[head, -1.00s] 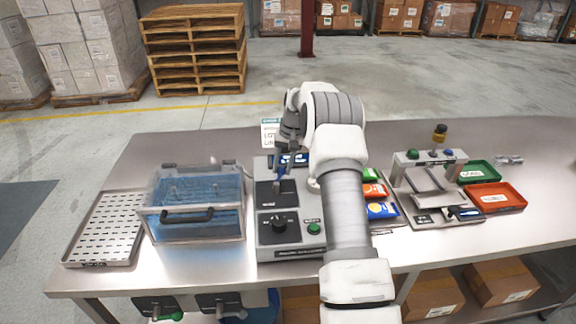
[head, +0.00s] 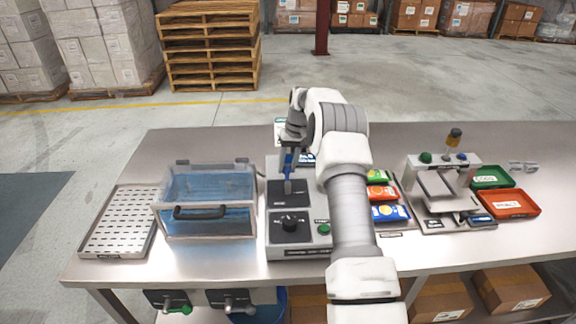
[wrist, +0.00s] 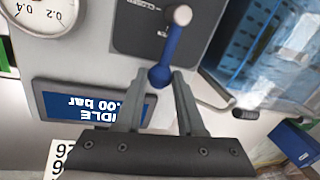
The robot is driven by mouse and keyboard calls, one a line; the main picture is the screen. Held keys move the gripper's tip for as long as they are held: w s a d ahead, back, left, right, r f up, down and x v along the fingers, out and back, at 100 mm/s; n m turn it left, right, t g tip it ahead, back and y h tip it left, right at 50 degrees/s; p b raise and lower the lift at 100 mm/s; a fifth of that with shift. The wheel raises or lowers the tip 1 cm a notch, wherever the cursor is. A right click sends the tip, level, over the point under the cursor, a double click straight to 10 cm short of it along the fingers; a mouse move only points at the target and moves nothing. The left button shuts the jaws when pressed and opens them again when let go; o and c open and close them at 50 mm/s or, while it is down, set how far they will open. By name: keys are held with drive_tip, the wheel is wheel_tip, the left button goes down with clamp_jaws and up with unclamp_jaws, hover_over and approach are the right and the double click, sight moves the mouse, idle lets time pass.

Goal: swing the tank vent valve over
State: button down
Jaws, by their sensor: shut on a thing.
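The vent valve is a blue lever (wrist: 166,48) with a rounded blue knob, on a dark plate (head: 278,188) of the grey control unit (head: 322,256). The lever also shows in the head view (head: 288,168), under my gripper (head: 290,150). In the wrist view my gripper (wrist: 162,82) has its two fingers on either side of the knob, shut on it. The lever's other end meets a pale round pivot (wrist: 179,15). The clear tank (head: 162,226) with blue liquid stands left of the unit. My arm hides part of the unit's right side.
A slotted tray (head: 118,222) lies left of the tank. A black dial (head: 290,222) and green button (head: 323,229) sit on the unit's front. Coloured packets (head: 388,212), a small press-like stand (head: 438,158) and green and red trays (head: 512,203) are to the right.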

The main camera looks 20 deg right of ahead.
drive_tip(key=c, duration=0.5)
unclamp_jaws()
drive_tip(key=d+r, duration=0.1)
drive_tip(key=r, duration=0.4)
drive_tip(key=d+r+p, duration=0.1)
drive_tip(key=r, duration=0.5)
drive_tip(key=d+r+p, duration=0.1)
drive_tip(key=r, duration=0.5)
drive_tip(key=shift+s+d, duration=0.1)
drive_tip(key=shift+s, duration=0.15)
